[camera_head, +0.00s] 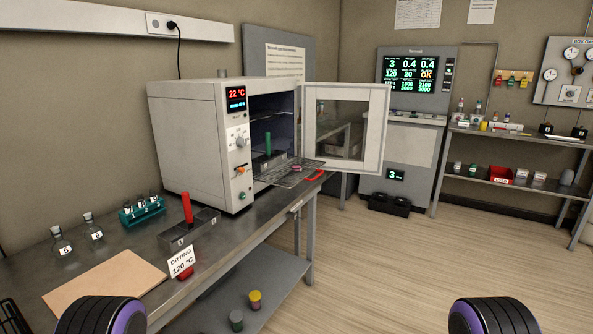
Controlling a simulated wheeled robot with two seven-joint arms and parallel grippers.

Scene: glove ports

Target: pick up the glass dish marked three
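No glass dish with a readable three shows. A small round reddish item (296,168) lies on the oven's wire rack (288,177), which sticks out of the open oven (197,140). It is too small to tell whether it is a dish or bears a mark. A metal box with a green upright handle (268,145) stands at the oven mouth, behind that item. A similar metal box with a red upright handle (188,208) stands on the bench in front of the oven; its small label is hard to read. Neither gripper is in view; only dark rounded parts of my arms show at the bottom.
The oven door (345,125) is swung open to the right. On the bench (110,241) are two stoppered flasks (61,242), a teal vial rack (142,211), a brown board (105,284) and a "DRYING 120 °C" sign (182,262). The floor (400,265) to the right is clear.

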